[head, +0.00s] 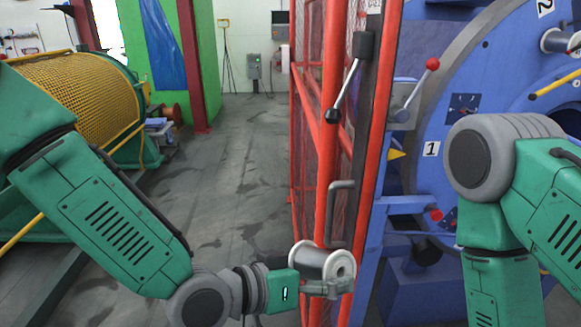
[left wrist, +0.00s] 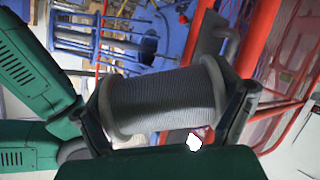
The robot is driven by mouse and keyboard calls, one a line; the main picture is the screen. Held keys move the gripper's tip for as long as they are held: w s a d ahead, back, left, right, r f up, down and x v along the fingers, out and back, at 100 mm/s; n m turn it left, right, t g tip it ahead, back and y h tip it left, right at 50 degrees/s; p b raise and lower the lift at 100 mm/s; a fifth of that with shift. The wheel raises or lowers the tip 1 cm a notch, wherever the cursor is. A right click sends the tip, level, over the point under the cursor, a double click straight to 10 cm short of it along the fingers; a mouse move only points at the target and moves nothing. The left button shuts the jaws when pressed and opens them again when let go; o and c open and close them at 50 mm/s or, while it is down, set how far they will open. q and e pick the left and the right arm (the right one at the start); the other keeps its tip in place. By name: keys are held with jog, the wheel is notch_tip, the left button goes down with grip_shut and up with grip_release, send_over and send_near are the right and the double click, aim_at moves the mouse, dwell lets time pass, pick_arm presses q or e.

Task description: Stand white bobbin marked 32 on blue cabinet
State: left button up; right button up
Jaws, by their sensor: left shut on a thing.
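A bobbin (head: 312,258) with pale flanges and grey wire wound on it is held by my left gripper (head: 328,284), low in the middle of the head view. In the left wrist view the bobbin (left wrist: 165,98) lies across between the two fingers of the left gripper (left wrist: 168,108), one at each flange. No number is readable on it. It is off the floor, in front of the red mesh guard. A blue cabinet cannot be told for certain from the blue machine parts. My right arm shows at the right, but its gripper is outside the view.
The red mesh guard (head: 330,110) with a black-knobbed lever (head: 345,85) stands close behind the bobbin. The blue strander disc (head: 470,85), marked 1 and 2, carries another bobbin (head: 557,40). A yellow mesh drum (head: 85,95) stands left. The floor aisle (head: 240,150) between is clear.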

pick_arm(q)
jog(key=w+a+f+n+t+y, duration=0.1)
jog(key=a+n+y, duration=0.3)
jog(key=a, duration=0.6)
jog(key=w+a+f+n+t+y, duration=0.2)
jog(key=a+n+t+y, duration=0.2)
jog(key=a, duration=0.6)
jog(key=w+a+f+n+t+y, duration=0.2)
jog(key=a+n+y, duration=0.2)
jog(key=a, duration=0.7)
jog(key=shift+f+n+t+y, duration=0.2)
jog(key=shift+n+t+y, duration=0.1)
jog(key=shift+n+t, duration=0.1)
